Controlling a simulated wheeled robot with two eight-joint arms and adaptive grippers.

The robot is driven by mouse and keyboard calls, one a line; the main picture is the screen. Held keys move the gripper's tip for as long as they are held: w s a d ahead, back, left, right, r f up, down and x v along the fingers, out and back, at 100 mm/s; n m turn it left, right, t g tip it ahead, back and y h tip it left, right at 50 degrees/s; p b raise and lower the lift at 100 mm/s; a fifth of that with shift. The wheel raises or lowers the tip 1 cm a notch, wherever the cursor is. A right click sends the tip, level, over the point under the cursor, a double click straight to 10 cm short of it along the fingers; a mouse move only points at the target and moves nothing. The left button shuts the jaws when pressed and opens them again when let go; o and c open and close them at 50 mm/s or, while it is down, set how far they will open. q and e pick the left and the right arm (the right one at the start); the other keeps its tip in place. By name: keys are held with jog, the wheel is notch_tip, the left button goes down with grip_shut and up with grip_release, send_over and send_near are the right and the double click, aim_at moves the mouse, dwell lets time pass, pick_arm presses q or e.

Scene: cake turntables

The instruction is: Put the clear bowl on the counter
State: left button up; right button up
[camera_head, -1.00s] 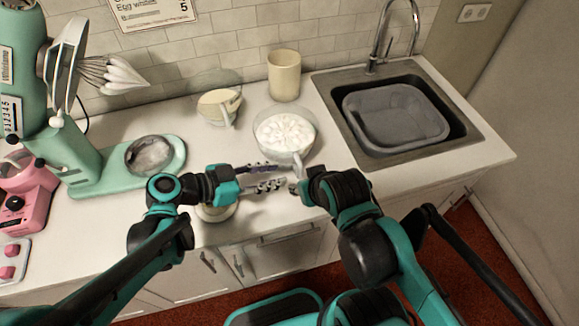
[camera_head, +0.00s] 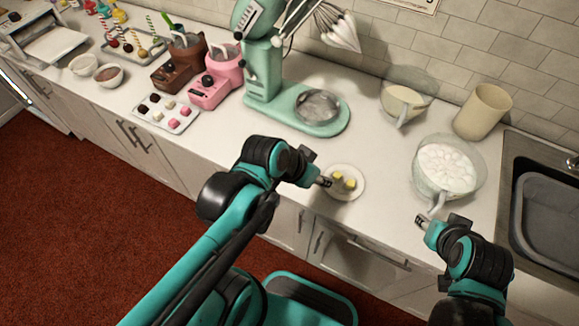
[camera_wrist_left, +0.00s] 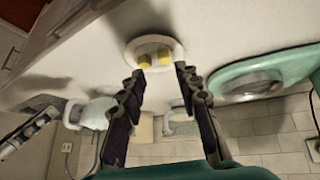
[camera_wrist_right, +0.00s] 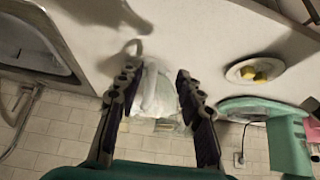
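The clear bowl (camera_head: 449,185) stands upright on the white counter (camera_head: 388,205), with white foamy lumps inside and a handle toward the front edge. My right gripper (camera_head: 424,222) is just in front of that handle. In the right wrist view, its two fingers are spread, with the bowl (camera_wrist_right: 156,92) showing in the gap beyond them; contact is unclear. My left gripper (camera_head: 326,182) is open and empty beside a small plate with yellow pieces (camera_head: 346,195). The left wrist view shows this plate (camera_wrist_left: 135,48) beyond the spread fingertips.
A jug-like vessel with cream contents (camera_head: 403,101) and a beige cup (camera_head: 482,112) stand behind the bowl. The sink (camera_head: 520,165) is to its right. A mint mixer (camera_head: 262,75) stands left. Counter between the plate and the bowl is clear.

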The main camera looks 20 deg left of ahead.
pick_arm(q)
jog(key=s+a+r+n+t+y, duration=0.1)
jog(key=a+n+y, duration=0.2)
jog(key=a, duration=0.4)
jog(key=shift+s+a+n, duration=0.2)
jog(key=shift+s+n, duration=0.15)
jog(key=shift+n, duration=0.15)
dwell(0.5)
